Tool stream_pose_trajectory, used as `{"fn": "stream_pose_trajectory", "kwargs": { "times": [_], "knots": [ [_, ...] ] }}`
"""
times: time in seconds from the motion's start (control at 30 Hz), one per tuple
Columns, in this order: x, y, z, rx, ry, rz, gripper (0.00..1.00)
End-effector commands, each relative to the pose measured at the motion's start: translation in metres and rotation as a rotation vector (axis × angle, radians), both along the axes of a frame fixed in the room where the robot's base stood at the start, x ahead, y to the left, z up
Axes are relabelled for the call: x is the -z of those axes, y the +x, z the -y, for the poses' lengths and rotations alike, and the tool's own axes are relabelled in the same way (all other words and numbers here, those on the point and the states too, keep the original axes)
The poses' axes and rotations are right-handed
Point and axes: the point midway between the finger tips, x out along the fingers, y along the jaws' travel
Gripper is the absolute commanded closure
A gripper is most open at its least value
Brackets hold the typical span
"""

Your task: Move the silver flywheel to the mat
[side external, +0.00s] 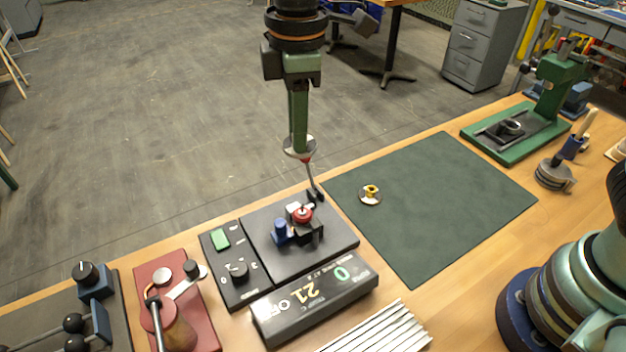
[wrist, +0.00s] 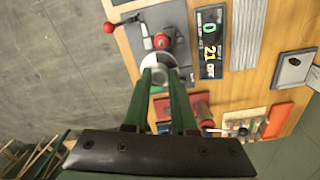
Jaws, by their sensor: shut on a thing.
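My gripper (side external: 298,148) hangs upright above the device, its green fingers shut on the silver flywheel (side external: 289,151). The flywheel is a small pale disc, held clear of the bench. In the wrist view the flywheel (wrist: 145,60) shows at the tips of the two fingers (wrist: 161,76), which partly cover it. The mat (side external: 430,220) is a flat dark green sheet on the bench, to the right of the device. A small disc with a yellow and black middle (side external: 370,194) lies on the mat near its left side.
A black device (side external: 260,225) with red and blue knobs stands below my gripper; its red-tipped lever (side external: 311,178) rises close under the flywheel. A display box (side external: 315,305) is in front. A green press (side external: 540,110) stands beyond the mat. Most of the mat is bare.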

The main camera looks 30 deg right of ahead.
Motion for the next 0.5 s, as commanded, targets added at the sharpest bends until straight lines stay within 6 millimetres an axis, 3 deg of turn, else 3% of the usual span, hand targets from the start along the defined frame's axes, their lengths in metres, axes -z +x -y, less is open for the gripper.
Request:
{"fn": "stream_pose_trajectory", "kwargs": {
  "times": [0.03, 0.2, 0.37, 0.5],
  "knots": [
    [-0.013, 0.001, -0.001, 0.000, 0.003, 0.004, 1.00],
    [-0.040, 0.001, 0.000, 0.000, 0.001, 0.003, 1.00],
    [-0.053, -0.001, 0.003, 0.001, 0.000, 0.000, 1.00],
    [-0.054, -0.006, 0.021, 0.004, -0.002, -0.002, 1.00]
  ]
}}
